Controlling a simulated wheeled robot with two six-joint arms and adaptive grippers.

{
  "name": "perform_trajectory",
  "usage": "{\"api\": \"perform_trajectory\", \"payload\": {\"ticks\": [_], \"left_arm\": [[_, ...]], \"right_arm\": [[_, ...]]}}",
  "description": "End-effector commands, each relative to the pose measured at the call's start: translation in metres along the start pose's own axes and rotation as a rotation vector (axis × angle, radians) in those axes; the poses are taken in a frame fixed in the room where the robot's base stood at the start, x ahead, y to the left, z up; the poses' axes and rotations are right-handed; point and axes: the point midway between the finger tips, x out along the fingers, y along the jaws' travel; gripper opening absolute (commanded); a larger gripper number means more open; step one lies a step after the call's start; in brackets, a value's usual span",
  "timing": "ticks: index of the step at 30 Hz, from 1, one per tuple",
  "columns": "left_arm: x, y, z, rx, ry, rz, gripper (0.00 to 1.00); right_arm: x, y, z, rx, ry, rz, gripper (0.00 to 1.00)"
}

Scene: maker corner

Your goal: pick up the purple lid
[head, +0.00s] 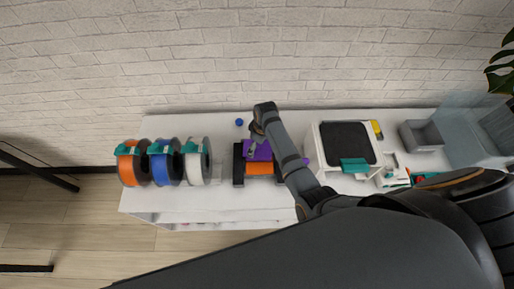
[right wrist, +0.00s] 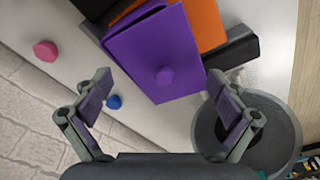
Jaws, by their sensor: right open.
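The purple lid (right wrist: 140,50) is a flat panel with a round purple knob (right wrist: 165,76), at the top centre of the right wrist view. In the head view the purple lid (head: 262,146) is partly covered by my right arm. It is at the back of an orange box (head: 264,168) with dark sides; I cannot tell how it rests there. My right gripper (right wrist: 161,84) is open, its fingers apart on either side of the lid's near part, with nothing held. In the head view my right gripper (head: 258,138) is over the lid. My left gripper is not in view.
Orange (head: 127,165), blue (head: 161,165) and white (head: 193,166) spools stand left on the white table (head: 215,130). A white machine (head: 312,140) and a grey bin (head: 420,135) stand right. A pink piece (right wrist: 46,50) shows too.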

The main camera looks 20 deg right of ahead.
Motion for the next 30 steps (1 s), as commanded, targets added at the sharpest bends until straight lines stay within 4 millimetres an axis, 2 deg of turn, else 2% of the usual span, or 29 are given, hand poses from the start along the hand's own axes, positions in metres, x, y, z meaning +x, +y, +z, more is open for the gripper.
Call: {"api": "perform_trajectory", "payload": {"ticks": [1,2,18,24,30], "left_arm": [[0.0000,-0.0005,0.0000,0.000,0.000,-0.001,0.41],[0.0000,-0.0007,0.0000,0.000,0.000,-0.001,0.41],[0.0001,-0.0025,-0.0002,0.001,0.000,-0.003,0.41],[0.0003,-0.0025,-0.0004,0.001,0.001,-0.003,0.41],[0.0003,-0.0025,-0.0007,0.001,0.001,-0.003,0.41]], "right_arm": [[-0.0001,0.0000,0.0000,0.000,0.000,0.000,0.82],[-0.0001,0.0000,0.0000,0.000,0.000,0.000,0.78],[0.0004,-0.0002,0.0007,0.000,-0.002,0.000,0.05],[0.0010,-0.0006,0.0011,0.000,-0.003,-0.001,0.00],[0.0010,-0.0007,0.0012,0.000,-0.004,-0.002,0.00]]}}
